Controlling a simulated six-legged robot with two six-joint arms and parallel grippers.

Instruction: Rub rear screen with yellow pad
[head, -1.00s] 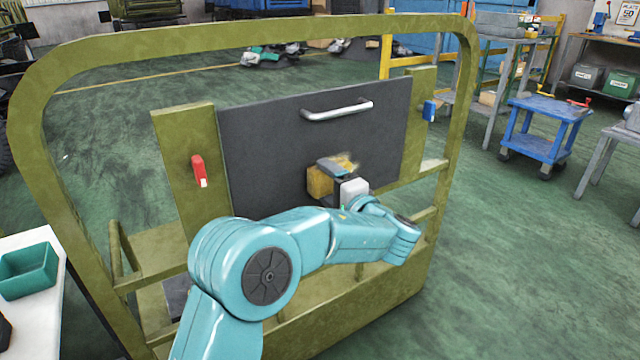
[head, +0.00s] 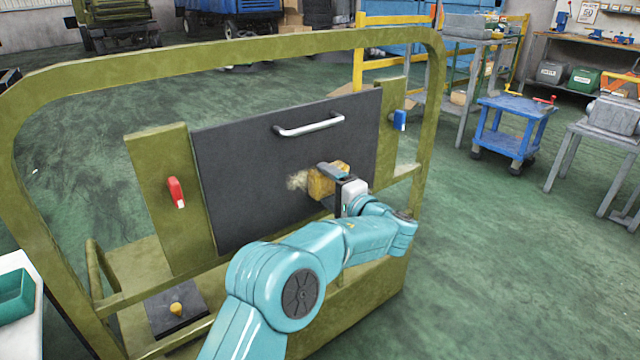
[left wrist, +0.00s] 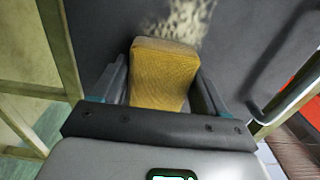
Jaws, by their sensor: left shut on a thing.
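The rear screen is a dark grey panel (head: 240,160) with a silver handle (head: 309,126), set in an olive frame. My left gripper (head: 332,182) is shut on the yellow pad (head: 324,184) and holds it at the panel's face, right of the middle and below the handle. In the left wrist view the pad (left wrist: 160,78) sits between the two fingers, its far end against or very close to the panel (left wrist: 110,25). A pale dusty patch (head: 297,181) shows on the panel just left of the pad. My right gripper is not in view.
The olive frame (head: 432,130) surrounds the panel. A red latch (head: 176,191) is left of it, a blue one (head: 399,120) right. A dark plate with a yellow knob (head: 177,309) lies low left. A green bin (head: 15,296) stands at far left.

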